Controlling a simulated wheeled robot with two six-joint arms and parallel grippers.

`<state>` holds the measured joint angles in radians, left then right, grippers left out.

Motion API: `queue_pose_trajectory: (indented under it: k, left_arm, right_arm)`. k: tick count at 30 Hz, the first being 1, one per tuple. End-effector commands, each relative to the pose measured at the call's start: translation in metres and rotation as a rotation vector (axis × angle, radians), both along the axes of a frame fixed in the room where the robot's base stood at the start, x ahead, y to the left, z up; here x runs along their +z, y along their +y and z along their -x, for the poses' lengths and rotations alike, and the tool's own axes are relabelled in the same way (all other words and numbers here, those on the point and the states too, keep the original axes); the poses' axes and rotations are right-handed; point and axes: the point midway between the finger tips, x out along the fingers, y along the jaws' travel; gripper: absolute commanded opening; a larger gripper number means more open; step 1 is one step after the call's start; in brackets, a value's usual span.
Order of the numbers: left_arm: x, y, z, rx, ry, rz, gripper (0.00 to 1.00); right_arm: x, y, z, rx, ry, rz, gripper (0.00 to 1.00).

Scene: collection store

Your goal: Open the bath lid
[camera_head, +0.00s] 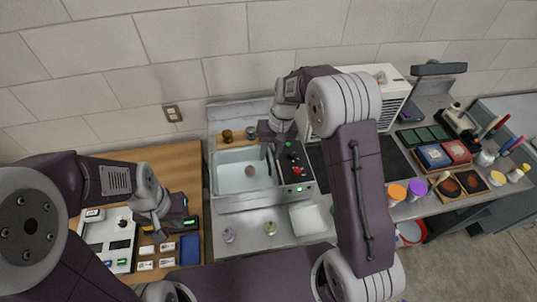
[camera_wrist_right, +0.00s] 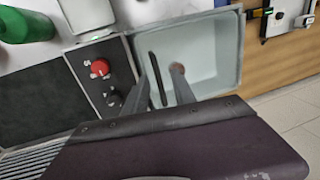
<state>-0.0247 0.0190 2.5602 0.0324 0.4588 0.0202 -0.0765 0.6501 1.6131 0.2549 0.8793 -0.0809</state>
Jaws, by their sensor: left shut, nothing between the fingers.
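The bath (camera_head: 240,192) is a pale rectangular basin at the centre of the head view, with a control panel (camera_head: 296,165) on its right. A small brownish round thing shows inside. A slim dark bar (camera_wrist_right: 158,82), seemingly a lid handle, runs along the panel side of the bath. I cannot tell whether a clear lid covers the basin. My right gripper (camera_wrist_right: 160,75) is open over that side, with the bar seen between its fingers; contact cannot be told. My left gripper (camera_head: 160,234) is shut and empty, above the wooden table left of the bath.
A red knob shows on the panel. Two small jars (camera_head: 228,136) stand behind the bath and two clear vessels (camera_head: 270,227) in front. A white tray (camera_head: 307,219) lies at front right. White device (camera_head: 108,238) and small blocks crowd the left table. My right arm hides part of the counter.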

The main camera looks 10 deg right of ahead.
Motion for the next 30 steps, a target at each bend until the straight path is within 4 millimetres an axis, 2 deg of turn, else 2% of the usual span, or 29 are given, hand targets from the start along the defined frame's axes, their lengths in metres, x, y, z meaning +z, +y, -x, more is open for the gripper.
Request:
queue_pose_trajectory:
  k: [6, 13, 14, 15, 17, 30]
  left_arm:
    - [0.007, 0.0, 0.0, 0.0, 0.0, 0.0, 0.0]
    - [0.007, 0.0, 0.0, 0.0, 0.0, 0.0, 0.0]
    - [0.007, 0.0, 0.0, 0.0, 0.0, 0.0, 0.0]
    - [0.007, 0.0, 0.0, 0.0, 0.0, 0.0, 0.0]
    - [0.007, 0.0, 0.0, 0.0, 0.0, 0.0, 0.0]
    - [0.007, 0.0, 0.0, 0.0, 0.0, 0.0, 0.0]
  right_arm:
    - [-0.021, 0.004, 0.0, -0.001, 0.0, 0.0, 0.32]
    - [-0.023, 0.004, 0.0, 0.0, -0.001, 0.0, 0.32]
    - [-0.023, 0.004, 0.0, 0.0, -0.001, 0.0, 0.26]
    - [-0.023, 0.004, 0.0, 0.0, -0.001, 0.0, 0.15]
    - [-0.023, 0.004, 0.0, -0.001, -0.001, 0.0, 0.0]
    - [-0.023, 0.004, 0.0, -0.001, -0.002, 0.0, 0.0]
